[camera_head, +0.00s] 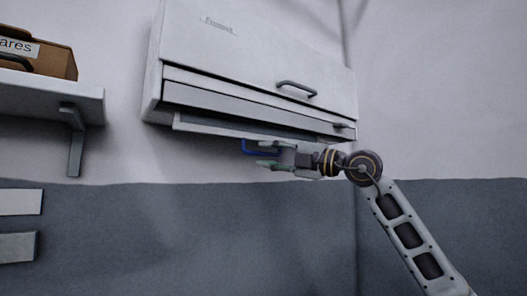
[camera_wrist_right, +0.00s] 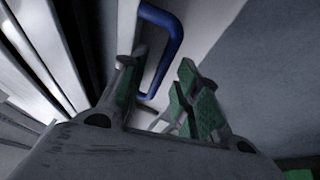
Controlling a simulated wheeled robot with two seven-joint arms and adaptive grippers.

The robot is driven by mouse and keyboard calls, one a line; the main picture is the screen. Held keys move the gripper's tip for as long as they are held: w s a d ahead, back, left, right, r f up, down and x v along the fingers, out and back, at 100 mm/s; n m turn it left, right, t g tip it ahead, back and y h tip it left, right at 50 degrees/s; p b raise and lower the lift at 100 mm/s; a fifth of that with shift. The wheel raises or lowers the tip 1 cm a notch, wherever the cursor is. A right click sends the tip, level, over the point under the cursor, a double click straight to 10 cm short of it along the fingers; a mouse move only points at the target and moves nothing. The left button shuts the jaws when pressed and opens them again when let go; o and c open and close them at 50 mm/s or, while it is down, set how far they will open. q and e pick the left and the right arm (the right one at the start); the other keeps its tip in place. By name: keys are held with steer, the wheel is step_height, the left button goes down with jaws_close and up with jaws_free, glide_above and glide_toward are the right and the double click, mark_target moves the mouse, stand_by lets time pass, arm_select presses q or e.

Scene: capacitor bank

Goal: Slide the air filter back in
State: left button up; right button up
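The air filter (camera_head: 210,129) shows as a pale-edged slab below the front of the white wall unit (camera_head: 240,60), partly out of its slot. Its blue handle (camera_head: 247,148) hangs from its underside near the middle, partly hidden by my right gripper (camera_head: 268,154). In the right wrist view the handle (camera_wrist_right: 172,35) is a blue bracket on a pale face, beyond and between the parted fingers of the right gripper (camera_wrist_right: 157,75). The fingers are open; I cannot tell whether either touches the handle. My left gripper is not in view.
The unit's front has a dark grey handle (camera_head: 297,87) and a small latch (camera_head: 341,125). A shelf (camera_head: 50,101) with a cardboard box (camera_head: 50,60) stands out at the left. The wall below the unit is clear.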

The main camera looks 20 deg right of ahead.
steer(key=shift+x, duration=0.8)
steer(key=shift+w+a+r, duration=0.1)
steer(key=shift+w+a, duration=0.05)
steer(key=shift+a, duration=0.1)
steer(key=c, duration=0.6)
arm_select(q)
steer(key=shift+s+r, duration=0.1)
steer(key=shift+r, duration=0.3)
arm_select(e)
jaws_close()
